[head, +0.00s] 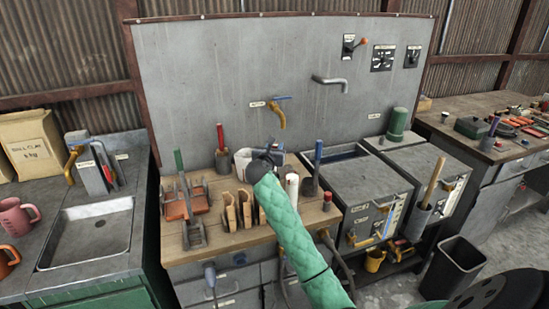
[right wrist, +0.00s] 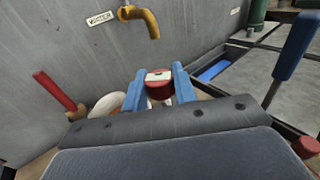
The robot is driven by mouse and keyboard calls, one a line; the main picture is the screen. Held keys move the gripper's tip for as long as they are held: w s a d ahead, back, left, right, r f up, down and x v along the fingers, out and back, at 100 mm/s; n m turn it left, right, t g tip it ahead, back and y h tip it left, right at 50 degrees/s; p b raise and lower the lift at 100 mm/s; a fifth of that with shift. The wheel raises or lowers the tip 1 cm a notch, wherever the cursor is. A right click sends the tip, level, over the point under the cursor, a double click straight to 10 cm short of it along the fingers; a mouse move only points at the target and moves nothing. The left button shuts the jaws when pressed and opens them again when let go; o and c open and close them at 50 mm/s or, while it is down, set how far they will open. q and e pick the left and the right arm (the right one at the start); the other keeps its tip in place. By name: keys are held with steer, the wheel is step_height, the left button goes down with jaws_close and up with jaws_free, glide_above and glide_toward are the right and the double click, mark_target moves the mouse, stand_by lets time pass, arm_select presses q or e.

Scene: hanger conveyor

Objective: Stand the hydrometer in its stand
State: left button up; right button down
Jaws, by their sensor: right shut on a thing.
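My right gripper (head: 262,160) reaches over the middle workbench in the head view, near a white container. In the right wrist view its two blue fingers (right wrist: 158,88) are shut on a red piece with a pale top (right wrist: 158,76). The rest of this piece is hidden behind the gripper, so I cannot tell for sure that it is the hydrometer. I cannot make out which holder is its stand. Dark holders carry a red rod (head: 220,136), a green rod (head: 179,162) and a blue rod (head: 318,150). My left gripper is not in view.
Wooden racks (head: 230,212) stand at the bench front, beside a white cylinder (head: 292,186). A yellow tap (head: 278,112) sticks out of the grey back panel (head: 210,75). A sink (head: 92,235) is at left, grey cabinets (head: 365,185) at right.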

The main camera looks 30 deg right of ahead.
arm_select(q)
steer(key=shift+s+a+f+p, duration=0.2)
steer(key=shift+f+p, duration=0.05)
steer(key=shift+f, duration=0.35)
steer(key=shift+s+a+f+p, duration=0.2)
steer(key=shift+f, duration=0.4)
arm_select(e)
steer(key=shift+f, duration=2.05)
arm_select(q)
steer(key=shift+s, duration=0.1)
arm_select(e)
steer(key=c, duration=1.1)
jaws_free()
steer(key=shift+f, duration=0.1)
steer(key=shift+s+a, duration=0.15)
steer(key=shift+s, duration=0.05)
arm_select(q)
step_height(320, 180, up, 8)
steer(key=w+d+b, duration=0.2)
steer(key=b, duration=0.1)
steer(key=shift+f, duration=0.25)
arm_select(e)
steer(key=v, duration=1.1)
steer(key=shift+s+a, duration=0.2)
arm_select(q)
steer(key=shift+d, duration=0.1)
